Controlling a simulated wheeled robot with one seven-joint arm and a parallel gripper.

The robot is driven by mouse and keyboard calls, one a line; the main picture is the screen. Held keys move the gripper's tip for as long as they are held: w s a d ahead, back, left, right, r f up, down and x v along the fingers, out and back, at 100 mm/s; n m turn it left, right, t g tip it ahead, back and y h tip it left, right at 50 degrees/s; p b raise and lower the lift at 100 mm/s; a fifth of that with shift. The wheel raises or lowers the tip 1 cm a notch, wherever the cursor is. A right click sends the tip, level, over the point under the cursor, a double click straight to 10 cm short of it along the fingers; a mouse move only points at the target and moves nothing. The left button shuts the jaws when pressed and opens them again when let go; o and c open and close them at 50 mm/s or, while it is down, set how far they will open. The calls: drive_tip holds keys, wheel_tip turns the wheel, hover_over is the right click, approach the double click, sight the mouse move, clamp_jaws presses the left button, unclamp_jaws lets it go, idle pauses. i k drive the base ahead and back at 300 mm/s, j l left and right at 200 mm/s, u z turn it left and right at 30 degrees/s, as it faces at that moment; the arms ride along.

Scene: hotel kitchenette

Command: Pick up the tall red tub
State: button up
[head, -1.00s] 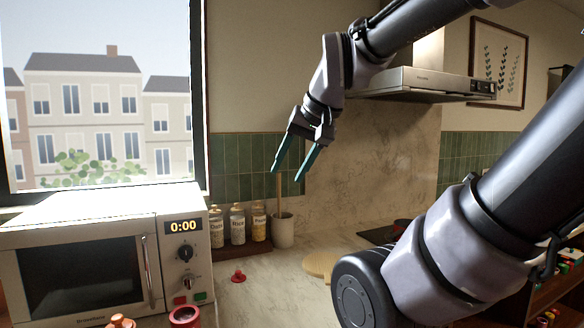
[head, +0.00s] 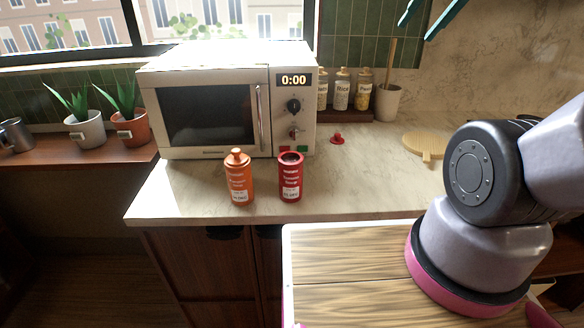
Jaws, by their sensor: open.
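The tall red tub (head: 290,180) stands upright on the marble counter, in front of the microwave's right side. It has a white label panel, and its top looks dark and open, with no knob on it. A small red knobbed piece (head: 337,138), which looks like a lid, lies on the counter behind it to the right. My gripper (head: 427,16) is at the top right edge of the head view, with only its two teal fingers showing. They are apart and empty, high above the counter and well away from the tub.
An orange tub (head: 239,180) with a knobbed lid stands just left of the red tub. The microwave (head: 230,105) is close behind both. Labelled jars (head: 342,92) and a utensil pot (head: 387,102) stand at the back. A round wooden board (head: 425,146) lies right. Counter right of the red tub is clear.

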sight(290, 163)
drive_tip(key=k+l+z, duration=0.1)
drive_tip(key=l+z, duration=0.9)
drive_tip(key=l, duration=0.15)
drive_tip(key=k+j, duration=0.3)
drive_tip(key=j, duration=0.15)
drive_tip(key=k+j, duration=0.25)
drive_tip(key=j, duration=0.25)
drive_tip(key=k+j+z, duration=0.1)
drive_tip(key=k+j, duration=0.2)
drive_tip(key=j, duration=0.15)
drive_tip(key=k+j, duration=0.3)
drive_tip(key=j, duration=0.2)
drive_tip(key=k+j, duration=0.3)
drive_tip(key=j, duration=0.15)
